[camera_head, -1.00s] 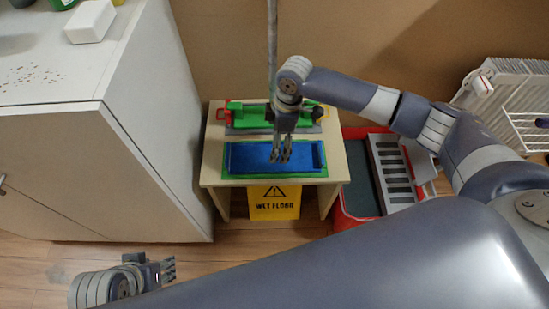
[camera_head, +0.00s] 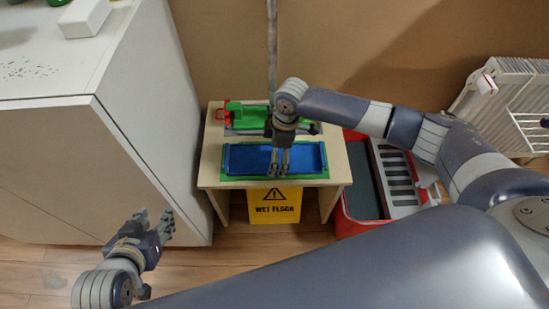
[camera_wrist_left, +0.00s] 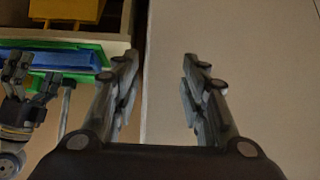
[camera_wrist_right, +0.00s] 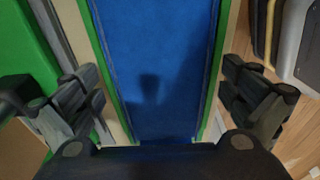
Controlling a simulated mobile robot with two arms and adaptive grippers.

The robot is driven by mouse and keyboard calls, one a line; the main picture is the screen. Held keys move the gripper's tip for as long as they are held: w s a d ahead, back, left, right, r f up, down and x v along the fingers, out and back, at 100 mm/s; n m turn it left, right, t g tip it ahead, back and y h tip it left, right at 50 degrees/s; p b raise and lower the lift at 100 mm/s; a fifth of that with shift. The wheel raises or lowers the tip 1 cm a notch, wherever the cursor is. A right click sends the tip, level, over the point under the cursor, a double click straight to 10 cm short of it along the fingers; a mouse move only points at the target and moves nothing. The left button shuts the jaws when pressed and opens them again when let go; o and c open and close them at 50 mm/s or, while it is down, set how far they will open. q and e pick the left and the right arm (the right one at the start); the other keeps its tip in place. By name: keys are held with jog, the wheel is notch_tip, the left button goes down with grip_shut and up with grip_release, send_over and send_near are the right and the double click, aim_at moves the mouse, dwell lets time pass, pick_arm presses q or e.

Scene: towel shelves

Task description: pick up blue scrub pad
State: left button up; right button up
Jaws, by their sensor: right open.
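My left gripper (camera_head: 156,224) is open and empty, low beside the white cabinet, away from the pad.
A green-and-grey pad with a green handle (camera_head: 248,113) lies behind the blue one on the wooden table (camera_head: 210,170). A yellow wet floor sign (camera_head: 274,205) is under the table front. A red bucket (camera_head: 350,220) stands right. A white cabinet (camera_head: 150,130) blocks the left.

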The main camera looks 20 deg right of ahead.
jog(key=c, duration=0.8)
jog(key=shift+c, duration=0.2)
jog(key=shift+r, duration=0.15)
